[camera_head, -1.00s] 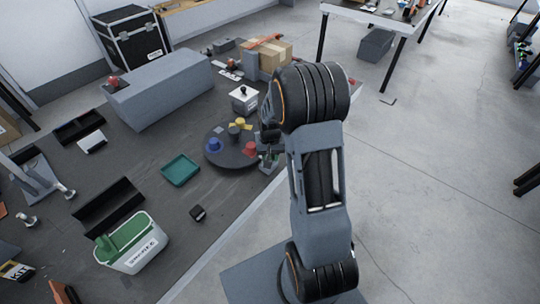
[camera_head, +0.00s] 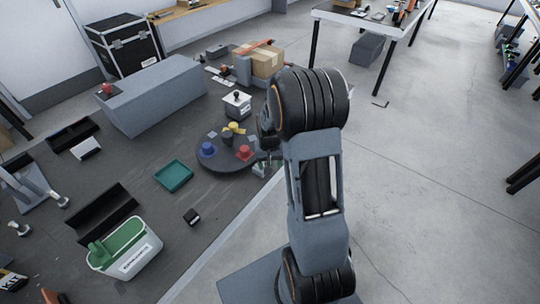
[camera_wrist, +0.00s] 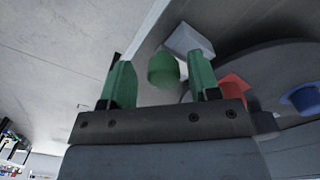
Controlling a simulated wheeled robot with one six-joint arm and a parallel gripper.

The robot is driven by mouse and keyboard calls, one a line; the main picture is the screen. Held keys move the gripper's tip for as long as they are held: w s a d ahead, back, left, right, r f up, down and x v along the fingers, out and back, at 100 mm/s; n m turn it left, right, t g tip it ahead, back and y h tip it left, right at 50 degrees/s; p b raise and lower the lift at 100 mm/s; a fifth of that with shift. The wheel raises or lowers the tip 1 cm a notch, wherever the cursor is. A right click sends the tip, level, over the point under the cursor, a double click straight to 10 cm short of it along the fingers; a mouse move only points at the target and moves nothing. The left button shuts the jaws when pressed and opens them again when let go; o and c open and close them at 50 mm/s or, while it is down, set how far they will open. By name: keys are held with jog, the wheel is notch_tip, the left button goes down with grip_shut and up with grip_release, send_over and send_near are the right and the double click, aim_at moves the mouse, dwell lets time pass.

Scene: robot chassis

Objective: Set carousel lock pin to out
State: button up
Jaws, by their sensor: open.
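The carousel, a dark round disc (camera_head: 230,165), stands near the bench's front edge with blue, red, yellow and dark pieces on it. In the wrist view the disc (camera_wrist: 265,62) shows at right. A green rounded knob (camera_wrist: 163,70), apparently the lock pin, shows beside the disc, near a grey block (camera_wrist: 188,40). My gripper (camera_wrist: 159,74) is open, with green fingers on either side of the knob in the picture. I cannot tell whether they touch it or how deep they reach. In the head view my arm largely hides the gripper, and the knob is not clear.
A teal tray (camera_head: 173,176), a small black block (camera_head: 192,217) and a green-and-white tub (camera_head: 126,250) lie left of the carousel. A white box with a black knob (camera_head: 237,105) and a long grey block (camera_head: 150,95) stand behind. Open floor lies to the right.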

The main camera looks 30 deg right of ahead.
notch_tip(320, 180, up, 14)
jog(key=shift+f, duration=0.25)
dwell(0.6)
